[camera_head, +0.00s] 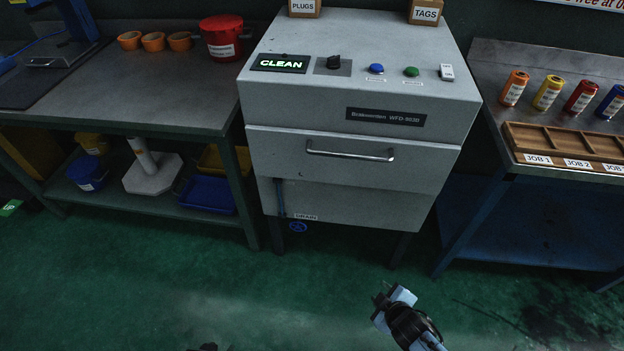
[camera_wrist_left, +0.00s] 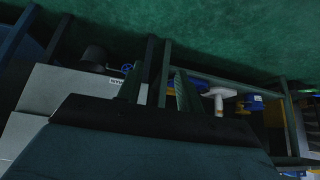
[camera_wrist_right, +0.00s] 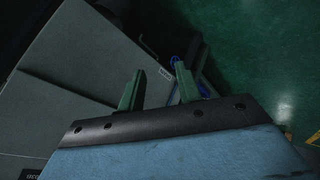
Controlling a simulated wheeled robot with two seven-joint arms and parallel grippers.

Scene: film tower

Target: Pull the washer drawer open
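The washer (camera_head: 365,70) is a grey cabinet in the middle of the head view, with a lit "CLEAN" display (camera_head: 281,63). Its drawer (camera_head: 290,148) has a horizontal metal bar handle (camera_head: 350,153) and looks shut, its front in line with the cabinet. My right gripper (camera_head: 385,294) is low in front of the washer, below and apart from the handle. In the right wrist view its fingers (camera_wrist_right: 160,88) are apart with nothing between them. My left gripper barely shows at the bottom edge of the head view. In the left wrist view its fingers (camera_wrist_left: 158,88) are apart and empty.
A workbench (camera_head: 130,85) with a red tub (camera_head: 221,37) stands left of the washer. At right, another bench (camera_head: 500,60) holds several film canisters and a wooden tray (camera_head: 535,147). A blue valve (camera_head: 298,227) sits under the washer. The green floor in front is clear.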

